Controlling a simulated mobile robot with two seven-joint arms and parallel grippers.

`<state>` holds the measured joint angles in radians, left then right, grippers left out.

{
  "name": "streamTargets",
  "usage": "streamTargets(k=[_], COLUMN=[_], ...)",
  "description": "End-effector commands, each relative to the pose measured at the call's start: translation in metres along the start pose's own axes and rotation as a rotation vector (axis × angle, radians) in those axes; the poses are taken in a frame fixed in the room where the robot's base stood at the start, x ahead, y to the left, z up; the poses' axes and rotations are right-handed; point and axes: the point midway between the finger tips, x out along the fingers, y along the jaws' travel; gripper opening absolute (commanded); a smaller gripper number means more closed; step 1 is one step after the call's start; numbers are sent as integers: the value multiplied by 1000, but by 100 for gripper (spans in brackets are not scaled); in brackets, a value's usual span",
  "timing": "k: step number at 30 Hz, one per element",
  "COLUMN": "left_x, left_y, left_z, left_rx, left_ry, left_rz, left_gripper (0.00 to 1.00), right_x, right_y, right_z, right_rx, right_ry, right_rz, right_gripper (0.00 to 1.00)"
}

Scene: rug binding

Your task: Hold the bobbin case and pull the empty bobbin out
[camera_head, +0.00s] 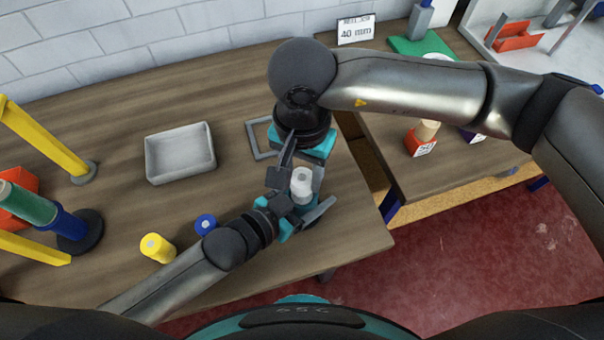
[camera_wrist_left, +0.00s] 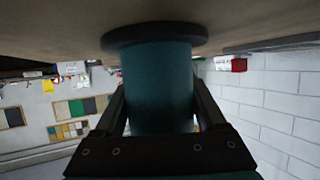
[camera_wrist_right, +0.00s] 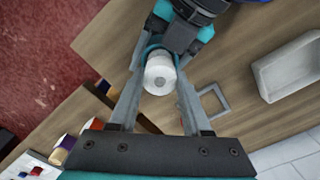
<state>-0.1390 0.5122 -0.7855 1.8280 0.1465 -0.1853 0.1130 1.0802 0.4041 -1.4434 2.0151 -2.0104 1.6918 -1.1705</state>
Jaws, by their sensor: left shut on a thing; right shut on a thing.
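The bobbin case is a teal cylinder (camera_wrist_left: 157,85) with a dark flange, filling the space between the fingers of my left gripper in the left wrist view. My left gripper (camera_head: 300,210) is shut on it at the table's near right part. The white bobbin (camera_head: 302,182) stands upright at the case; it also shows in the right wrist view (camera_wrist_right: 160,73) with a teal rim behind it. My right gripper (camera_wrist_right: 160,78) reaches down from above, shut on the bobbin with one finger on each side. How deep the bobbin sits in the case is hidden.
A grey tray (camera_head: 181,154) and a flat grey square frame (camera_head: 256,142) lie on the wooden table. A yellow spool (camera_head: 157,248) and a blue spool (camera_head: 206,224) stand near the left arm. A second table (camera_head: 440,170) is at right, beyond a gap.

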Motion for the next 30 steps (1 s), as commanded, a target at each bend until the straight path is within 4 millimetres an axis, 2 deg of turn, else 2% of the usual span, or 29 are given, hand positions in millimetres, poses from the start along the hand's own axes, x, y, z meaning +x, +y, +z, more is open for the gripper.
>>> streamTargets(k=[30], left_x=[0], left_y=[0], left_z=[0], left_rx=[0], left_ry=[0], left_rz=[0], left_gripper=[0], right_x=[-52], right_y=[0], right_z=[0], right_rx=[-1], right_ry=[1], right_rz=[0], right_gripper=[0])
